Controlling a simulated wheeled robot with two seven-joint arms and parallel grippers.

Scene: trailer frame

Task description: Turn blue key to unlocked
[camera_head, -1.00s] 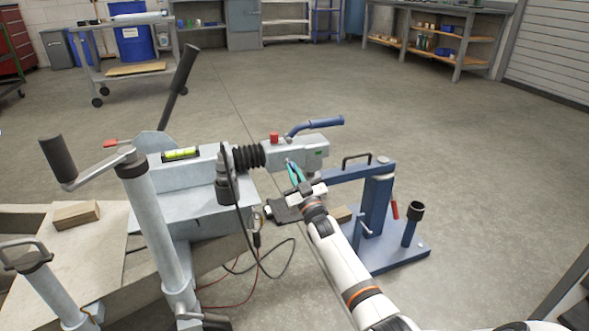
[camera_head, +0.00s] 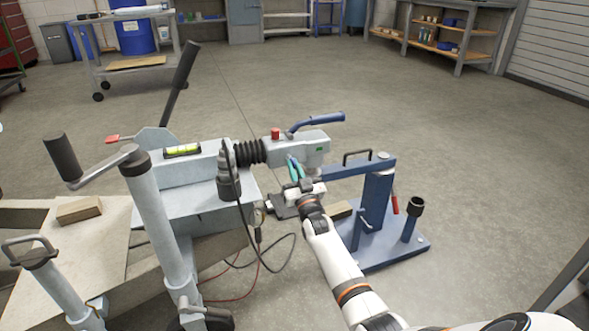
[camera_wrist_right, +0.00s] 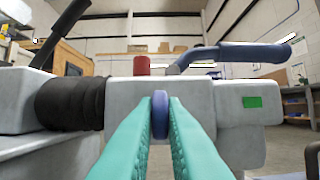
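The blue key (camera_wrist_right: 160,115) shows edge-on in the right wrist view, upright against the front face of the grey coupling head (camera_wrist_right: 205,92). My right gripper (camera_head: 293,160) has teal fingers and reaches the front of the coupling head. In the right wrist view its fingertips (camera_wrist_right: 161,103) stand on both sides of the key, with no clear gap, and look shut on it. The key is too small or hidden to make out in the head view. A small green marker (camera_wrist_right: 252,102) shows on the coupling head to the right of the key. My left gripper is out of view.
A blue handle (camera_head: 318,121) and a red button (camera_head: 275,133) stand on top of the coupling. A black bellows (camera_head: 250,152) lies left of it. A hanging dark cable (camera_head: 240,215) is near my right arm. A blue hitch stand (camera_head: 377,205) is at right.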

